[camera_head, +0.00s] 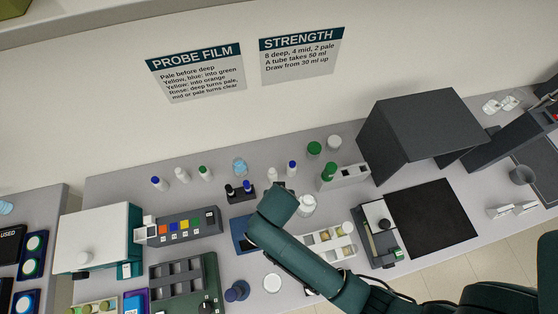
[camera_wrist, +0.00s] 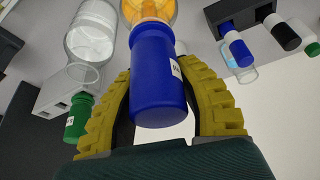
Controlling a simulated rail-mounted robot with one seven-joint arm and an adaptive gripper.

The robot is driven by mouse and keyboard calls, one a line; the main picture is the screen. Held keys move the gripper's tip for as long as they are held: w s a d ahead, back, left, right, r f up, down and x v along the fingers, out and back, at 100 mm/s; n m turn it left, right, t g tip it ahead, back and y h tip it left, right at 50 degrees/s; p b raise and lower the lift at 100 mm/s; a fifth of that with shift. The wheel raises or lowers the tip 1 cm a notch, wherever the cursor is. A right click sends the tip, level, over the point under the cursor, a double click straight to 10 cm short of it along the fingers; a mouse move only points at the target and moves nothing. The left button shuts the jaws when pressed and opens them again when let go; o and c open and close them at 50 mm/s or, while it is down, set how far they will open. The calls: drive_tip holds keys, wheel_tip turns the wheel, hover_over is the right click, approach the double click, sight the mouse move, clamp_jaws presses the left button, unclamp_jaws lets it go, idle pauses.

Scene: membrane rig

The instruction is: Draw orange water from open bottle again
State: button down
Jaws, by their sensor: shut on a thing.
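My gripper (camera_wrist: 158,85) has its yellow fingers closed around a blue cylindrical tool (camera_wrist: 158,90) with a white label. An open round vessel with orange liquid (camera_wrist: 150,8) shows just beyond the tool's far end, at the top of the wrist view. The tool's tip is hidden, so I cannot tell whether it is in the liquid. A clear, open bottle (camera_wrist: 90,38) is to the left, apart from the fingers. In the head view my arm hides the gripper and the held tool.
A dark rack (camera_head: 240,195) holds blue- and black-topped tools, also at the wrist view's upper right (camera_wrist: 243,12). A green-capped item (camera_wrist: 78,115) is near the left finger. A dark hood (camera_head: 415,130) stands right; several small bottles line the back.

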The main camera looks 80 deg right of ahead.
wheel_tip(320, 180, up, 8)
drive_tip(key=p, duration=0.8)
drive_tip(key=shift+r, duration=1)
